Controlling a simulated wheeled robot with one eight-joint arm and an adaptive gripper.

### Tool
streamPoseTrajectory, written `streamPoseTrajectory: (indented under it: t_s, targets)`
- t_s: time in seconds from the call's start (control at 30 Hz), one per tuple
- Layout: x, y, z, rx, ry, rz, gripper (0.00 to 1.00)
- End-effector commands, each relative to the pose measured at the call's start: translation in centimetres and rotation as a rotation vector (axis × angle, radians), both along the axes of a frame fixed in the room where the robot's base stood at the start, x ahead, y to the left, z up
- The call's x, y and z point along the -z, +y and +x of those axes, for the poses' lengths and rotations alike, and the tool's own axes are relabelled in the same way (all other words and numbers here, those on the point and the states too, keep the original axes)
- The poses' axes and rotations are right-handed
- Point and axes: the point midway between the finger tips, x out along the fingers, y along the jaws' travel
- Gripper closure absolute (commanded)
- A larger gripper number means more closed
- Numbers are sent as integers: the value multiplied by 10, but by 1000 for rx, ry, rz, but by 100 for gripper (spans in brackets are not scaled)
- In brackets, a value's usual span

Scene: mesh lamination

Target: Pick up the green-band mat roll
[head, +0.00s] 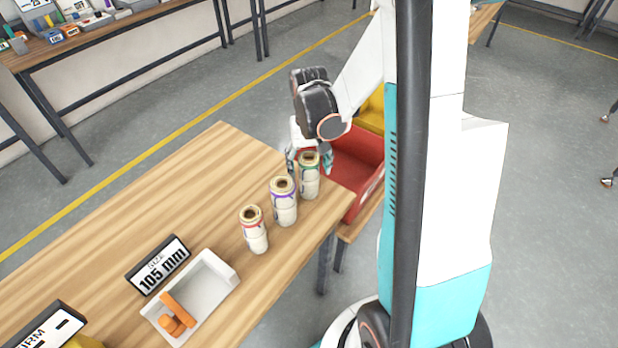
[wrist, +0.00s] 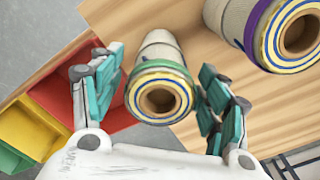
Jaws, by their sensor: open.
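The green-band mat roll (head: 309,178) stands upright near the table's far right corner in the head view. In the wrist view the green-band mat roll (wrist: 158,68) lies between the two teal fingers, with its hollow end facing the camera. My gripper (head: 309,160) is open around it, one finger on each side.
A red-band roll (head: 254,232) stands further along the wooden table (head: 215,165). A red bin (head: 357,160) is beyond the table edge.

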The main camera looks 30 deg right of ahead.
Motion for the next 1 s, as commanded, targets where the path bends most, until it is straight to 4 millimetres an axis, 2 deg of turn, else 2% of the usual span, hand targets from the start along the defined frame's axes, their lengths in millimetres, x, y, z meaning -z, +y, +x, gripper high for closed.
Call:
streamPoseTrajectory:
  t_s: [0.03,0.17,0.43,0.67,1.0]
  targets:
    - [12,0,0,0,0,0,31]
    - [29,0,0,0,0,0,31]
    - [31,0,0,0,0,0,31]
    - [31,0,0,0,0,0,83]
    - [29,0,0,0,0,0,85]
